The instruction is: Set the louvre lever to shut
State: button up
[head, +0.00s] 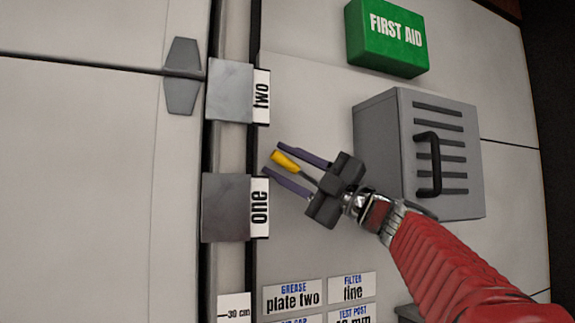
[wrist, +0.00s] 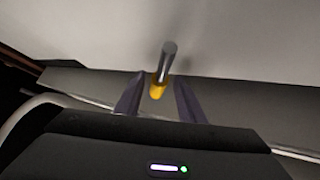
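A lever with a grey metal rod and a yellow grip (head: 285,161) stands out from the pale wall panel in the head view. I see no label naming it as the louvre lever. My gripper (head: 272,157) is open, with its two purple fingers on either side of the yellow grip. In the wrist view the lever's grey rod (wrist: 169,55) points up, and its yellow grip lies between the fingers (wrist: 158,100) with a gap on both sides. No open or shut marks for the lever are readable.
A grey slotted box (head: 380,130) with a black handle (head: 430,165) is right of my gripper. A green first aid box (head: 385,38) is above. Metal plates labelled "two" (head: 230,91) and "one" (head: 226,207) are at the left. Labels including "plate two" (head: 293,298) are below.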

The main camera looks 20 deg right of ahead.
aim_at(284, 156)
jog(key=shift+r, duration=0.15)
jog(key=shift+r, duration=4.85)
jog(key=s+d+f, duration=0.4)
jog(key=s+f, duration=0.6)
jog(key=f, duration=0.1)
jog(key=shift+s+d, duration=0.3)
jog(key=shift+c, duration=0.6)
